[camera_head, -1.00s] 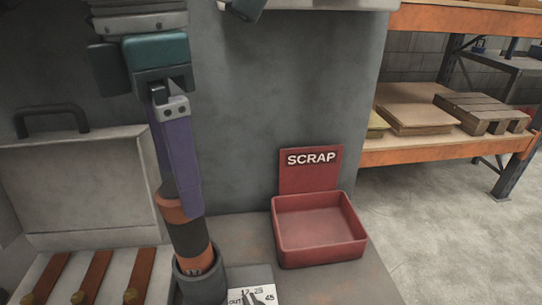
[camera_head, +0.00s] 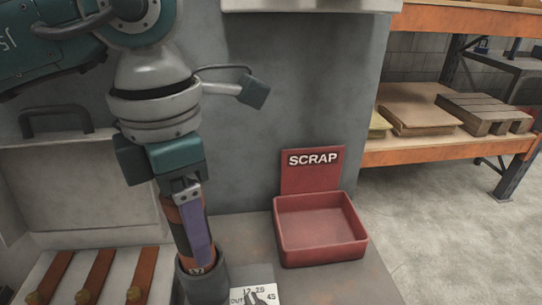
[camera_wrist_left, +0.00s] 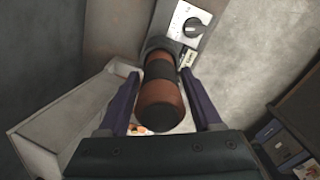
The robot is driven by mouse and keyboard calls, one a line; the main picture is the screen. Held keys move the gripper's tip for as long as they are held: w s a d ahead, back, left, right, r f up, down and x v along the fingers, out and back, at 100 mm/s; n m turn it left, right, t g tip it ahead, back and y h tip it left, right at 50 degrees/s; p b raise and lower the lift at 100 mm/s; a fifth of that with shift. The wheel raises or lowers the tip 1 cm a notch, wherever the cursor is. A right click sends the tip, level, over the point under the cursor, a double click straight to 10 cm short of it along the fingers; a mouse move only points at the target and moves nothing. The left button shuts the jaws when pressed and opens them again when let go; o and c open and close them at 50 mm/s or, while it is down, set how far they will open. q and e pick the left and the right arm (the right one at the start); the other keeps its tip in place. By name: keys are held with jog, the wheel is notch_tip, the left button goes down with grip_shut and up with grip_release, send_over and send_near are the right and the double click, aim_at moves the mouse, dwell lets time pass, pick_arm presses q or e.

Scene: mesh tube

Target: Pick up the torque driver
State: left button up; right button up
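The torque driver (camera_head: 174,229) has an orange and black handle and stands upright in a dark grey round holder (camera_head: 203,287) on the bench. My left gripper (camera_head: 199,246) points down over it with its purple fingers alongside the handle. In the left wrist view the handle (camera_wrist_left: 161,104) lies between the two fingers (camera_wrist_left: 160,76), with a gap showing on each side, so the gripper is open around it. The driver's lower end is hidden in the holder. My right gripper is not in view.
A red SCRAP bin (camera_head: 318,232), empty, stands on the bench to the right. A white card with a dial (camera_head: 254,296) is beside the holder. An open grey case (camera_head: 75,190) and several brown bars (camera_head: 95,277) are at left. An orange shelf (camera_head: 440,157) stands at far right.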

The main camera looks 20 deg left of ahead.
pick_arm(q)
grip_shut()
dwell(0.3)
jog(key=shift+r, duration=0.1)
